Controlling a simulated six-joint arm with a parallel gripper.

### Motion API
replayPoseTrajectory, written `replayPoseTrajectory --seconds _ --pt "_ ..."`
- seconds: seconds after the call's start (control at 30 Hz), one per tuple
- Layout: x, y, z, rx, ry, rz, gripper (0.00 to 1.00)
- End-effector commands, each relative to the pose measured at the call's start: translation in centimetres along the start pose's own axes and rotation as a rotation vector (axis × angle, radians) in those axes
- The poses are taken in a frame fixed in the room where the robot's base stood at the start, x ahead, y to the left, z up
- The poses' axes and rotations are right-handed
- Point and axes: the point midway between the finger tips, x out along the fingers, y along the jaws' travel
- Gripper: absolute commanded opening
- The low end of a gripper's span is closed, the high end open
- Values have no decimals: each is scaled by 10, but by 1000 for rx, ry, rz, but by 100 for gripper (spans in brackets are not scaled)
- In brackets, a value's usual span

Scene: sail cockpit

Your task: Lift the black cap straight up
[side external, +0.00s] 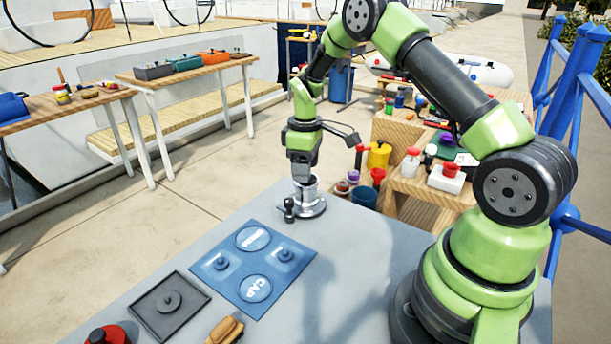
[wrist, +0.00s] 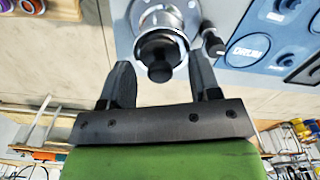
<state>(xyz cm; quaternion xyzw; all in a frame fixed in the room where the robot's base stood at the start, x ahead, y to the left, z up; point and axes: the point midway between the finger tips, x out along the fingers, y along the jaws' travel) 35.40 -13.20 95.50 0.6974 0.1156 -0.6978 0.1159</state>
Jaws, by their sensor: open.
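The black cap (wrist: 160,58) is a dark round disc with a raised knob, set on top of the silver winch (wrist: 140,14) in the wrist view. The winch (side external: 309,206) stands near the far edge of the grey table in the side view, where my gripper hides the cap. My gripper (wrist: 160,70) points down over the winch with its two dark fingers apart, one on each side of the cap. In the side view my gripper (side external: 303,178) is right above the winch. I cannot tell whether the fingers touch the cap.
A small black-knobbed handle (side external: 289,209) stands beside the winch, close to one finger. A blue board (side external: 222,280) with round places marked CAP and DRUM lies in front. A dark square tray (side external: 146,301), a red knob (side external: 107,335) and a wooden-backed brush (side external: 226,330) are nearer.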

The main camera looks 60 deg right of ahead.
Motion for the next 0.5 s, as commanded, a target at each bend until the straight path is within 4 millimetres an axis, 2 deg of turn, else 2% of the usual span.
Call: replayPoseTrajectory --seconds 0.1,0.3,0.37,0.5 --pt "8 0 0 0 -1 0 57" --pt "9 0 0 1 0 1 57" --pt "8 0 0 1 0 1 45" --pt "8 0 0 1 0 0 13"
